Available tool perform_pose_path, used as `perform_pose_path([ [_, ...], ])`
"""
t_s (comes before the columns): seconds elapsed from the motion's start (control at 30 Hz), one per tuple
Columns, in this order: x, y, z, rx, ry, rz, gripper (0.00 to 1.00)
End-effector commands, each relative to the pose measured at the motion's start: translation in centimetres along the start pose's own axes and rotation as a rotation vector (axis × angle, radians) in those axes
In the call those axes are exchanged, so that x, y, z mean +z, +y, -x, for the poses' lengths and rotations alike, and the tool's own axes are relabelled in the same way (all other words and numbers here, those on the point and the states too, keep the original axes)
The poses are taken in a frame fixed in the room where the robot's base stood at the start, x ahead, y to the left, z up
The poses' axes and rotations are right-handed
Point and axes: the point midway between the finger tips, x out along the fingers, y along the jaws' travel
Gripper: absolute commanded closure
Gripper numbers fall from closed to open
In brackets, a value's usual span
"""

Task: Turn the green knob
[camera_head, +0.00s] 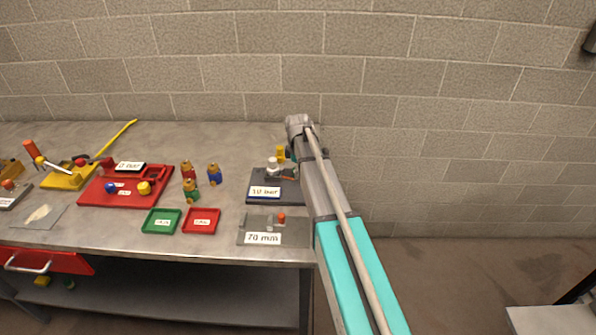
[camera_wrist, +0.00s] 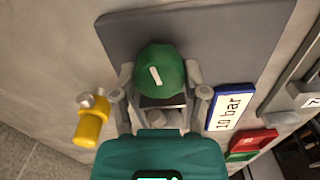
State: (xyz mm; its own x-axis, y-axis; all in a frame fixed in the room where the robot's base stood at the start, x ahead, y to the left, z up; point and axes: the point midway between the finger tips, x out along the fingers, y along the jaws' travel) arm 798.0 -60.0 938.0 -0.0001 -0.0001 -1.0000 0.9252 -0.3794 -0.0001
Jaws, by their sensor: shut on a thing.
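The green knob (camera_wrist: 160,72) shows in the wrist view as a round green cap with a white line on its top. It stands on a dark grey base plate (camera_wrist: 225,40) beside a white "10 bar" label (camera_wrist: 231,121). My gripper (camera_wrist: 160,85) has its two grey fingers on either side of the knob and is shut on it. In the head view my gripper (camera_head: 288,172) is at the right end of the bench, at the plate with the "10 bar" label (camera_head: 264,191). The knob is not clearly visible there; my arm hides part of that plate.
A yellow fitting (camera_wrist: 90,122) stands close to my gripper's left in the wrist view. A "70 mm" block (camera_head: 263,238), red tray (camera_head: 201,220), green tray (camera_head: 161,221) and several small figures (camera_head: 189,172) are on the bench. A block wall stands behind.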

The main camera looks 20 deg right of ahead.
Motion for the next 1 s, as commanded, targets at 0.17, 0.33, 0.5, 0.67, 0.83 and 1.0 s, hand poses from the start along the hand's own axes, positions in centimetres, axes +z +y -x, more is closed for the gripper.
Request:
perform_pose_path([
  [0.17, -0.01, 0.01, -0.01, 0.000, 0.000, -0.159, 0.90],
  [0.33, -0.01, 0.02, -0.01, 0.000, 0.000, -0.321, 0.90],
  [0.5, -0.01, 0.03, -0.01, 0.000, 0.000, -0.479, 0.90],
  [0.67, -0.02, 0.05, 0.00, 0.000, 0.000, -0.613, 0.90],
  [0.83, -0.02, 0.06, 0.00, 0.000, 0.001, -0.719, 0.90],
  [1.0, -0.02, 0.08, 0.00, 0.000, 0.001, -0.782, 0.90],
])
